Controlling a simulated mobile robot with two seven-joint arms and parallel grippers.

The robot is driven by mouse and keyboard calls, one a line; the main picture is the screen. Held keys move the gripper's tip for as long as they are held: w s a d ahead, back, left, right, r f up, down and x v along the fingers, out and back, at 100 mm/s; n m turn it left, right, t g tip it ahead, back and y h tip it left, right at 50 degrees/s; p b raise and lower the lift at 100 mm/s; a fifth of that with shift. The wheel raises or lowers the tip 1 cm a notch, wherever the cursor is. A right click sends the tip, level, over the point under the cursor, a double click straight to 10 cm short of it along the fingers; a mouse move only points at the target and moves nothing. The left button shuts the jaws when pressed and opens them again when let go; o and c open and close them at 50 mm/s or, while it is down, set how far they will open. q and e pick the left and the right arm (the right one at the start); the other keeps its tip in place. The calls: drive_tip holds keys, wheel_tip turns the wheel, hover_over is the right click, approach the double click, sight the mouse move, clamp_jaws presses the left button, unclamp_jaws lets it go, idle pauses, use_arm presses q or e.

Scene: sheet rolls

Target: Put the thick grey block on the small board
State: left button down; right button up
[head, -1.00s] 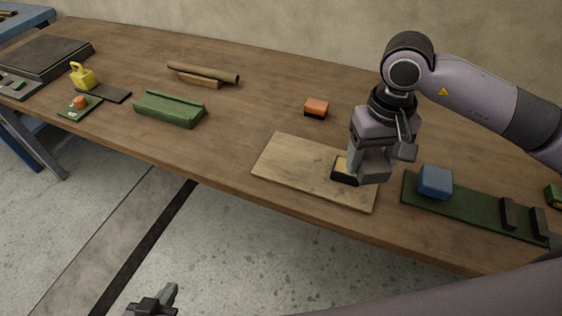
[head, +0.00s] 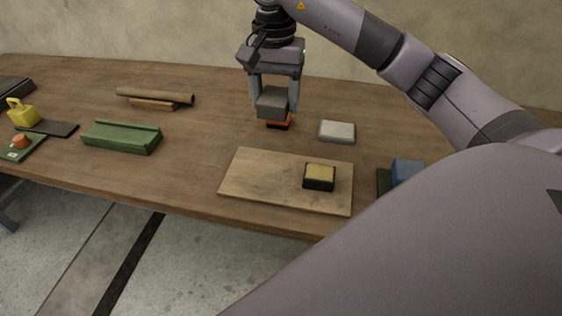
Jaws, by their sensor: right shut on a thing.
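My right gripper (head: 273,94) points down and is shut on the thick grey block (head: 272,102). It holds the block at the back of the table, in front of or over an orange block (head: 282,123); a gap between them cannot be told. A pale wooden board (head: 257,179) lies near the table's front edge, with a black block with a yellow top (head: 319,177) on its right part. I cannot tell for sure that this is the small board. The grey block is off this board, behind it. My left gripper is out of view.
A light grey flat block (head: 337,130) lies behind the wooden board. A blue block (head: 408,171) at right is partly hidden by my arm. A green channel piece (head: 121,137), a brown roll (head: 155,95) and a yellow weight (head: 22,113) stand at left.

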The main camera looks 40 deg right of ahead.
hover_over(276, 175)
wheel_tip(276, 175, down, 14)
drive_tip(key=shift+s+r, duration=0.1)
drive_tip(key=shift+r, duration=0.15)
wheel_tip(276, 175, down, 5)
drive_tip(key=shift+r, duration=0.1)
drive_tip(key=shift+f+b, duration=0.25)
drive_tip(key=shift+b, duration=0.1)
drive_tip(key=o, duration=1.1)
drive_tip(key=shift+r, duration=0.1)
drive_tip(key=shift+o, duration=0.2)
drive_tip(key=shift+r, duration=0.1)
